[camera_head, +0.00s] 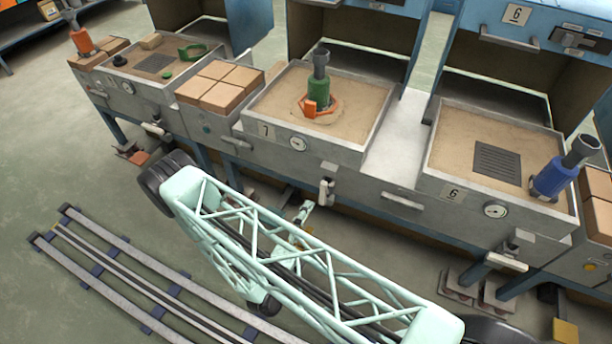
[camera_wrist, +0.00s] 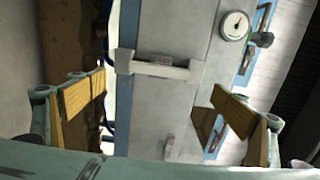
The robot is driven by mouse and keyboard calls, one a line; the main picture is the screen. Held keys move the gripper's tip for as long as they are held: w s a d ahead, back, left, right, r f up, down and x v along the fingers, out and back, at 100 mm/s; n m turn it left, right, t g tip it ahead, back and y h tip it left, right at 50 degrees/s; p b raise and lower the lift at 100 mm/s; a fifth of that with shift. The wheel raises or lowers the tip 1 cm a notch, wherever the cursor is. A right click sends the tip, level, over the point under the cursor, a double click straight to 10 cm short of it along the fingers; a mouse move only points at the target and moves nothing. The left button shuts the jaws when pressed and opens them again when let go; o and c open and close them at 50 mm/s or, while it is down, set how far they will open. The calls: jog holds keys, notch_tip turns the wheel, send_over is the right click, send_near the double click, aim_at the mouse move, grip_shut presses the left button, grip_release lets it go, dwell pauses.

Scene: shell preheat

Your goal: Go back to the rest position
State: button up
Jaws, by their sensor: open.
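My gripper (camera_wrist: 160,98) is open and empty in the wrist view. Its two yellow-padded fingers stand wide apart at left and right. Between and beyond them is the grey front of a bench, with a pale handle (camera_wrist: 160,68) and a round gauge (camera_wrist: 235,26). No object lies between the fingers. In the head view my pale green lattice arm stretches across the lower middle, in front of the benches. A small part of my wrist end shows below the bench edge, mostly hidden behind the arm.
Station 7's sand tray (camera_head: 364,100) holds a green-and-grey tool (camera_head: 319,88) with an orange part. Station 6's tray (camera_head: 455,140) has a dark grate (camera_head: 497,162) and a blue tool (camera_head: 553,178). Brick stacks (camera_head: 219,88) stand between trays. Floor rails (camera_head: 130,262) run at lower left; floor around them is clear.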

jog(key=shift+r, duration=0.1)
jog(key=w+d+r+m+g+h, duration=0.2)
jog(key=d+r+m+h, duration=0.15)
jog(key=r, duration=0.45)
jog(key=w+d+r+m+g+h, duration=0.2)
jog(key=r+m, duration=0.3)
jog(key=r, duration=0.4)
jog(key=s+d+r+m+g, duration=0.4)
jog(key=d+r+m, duration=0.15)
jog(key=r, duration=0.35)
jog(key=s+d+r+m+g, duration=0.35)
jog(key=r+m, duration=0.25)
jog(key=r, duration=0.3)
jog(key=s+d+r+m+g, duration=0.3)
jog(key=d+r+m+g, duration=0.25)
jog(key=r, duration=0.45)
jog(key=s+d+r+m+g+y, duration=0.2)
jog(key=s+r+m+y, duration=0.4)
jog(key=s+r+m, duration=0.45)
jog(key=s+a+r+m+t+y, duration=0.3)
jog(key=s+a+r+m+y, duration=0.1)
jog(key=s, duration=0.4)
jog(key=s+a+r+m+t+y, duration=0.4)
jog(key=s+r+m, duration=0.3)
jog(key=s+m, duration=0.1)
jog(key=shift+s+r, duration=0.2)
jog(key=shift+s, duration=0.15)
jog(key=shift+y, duration=0.25)
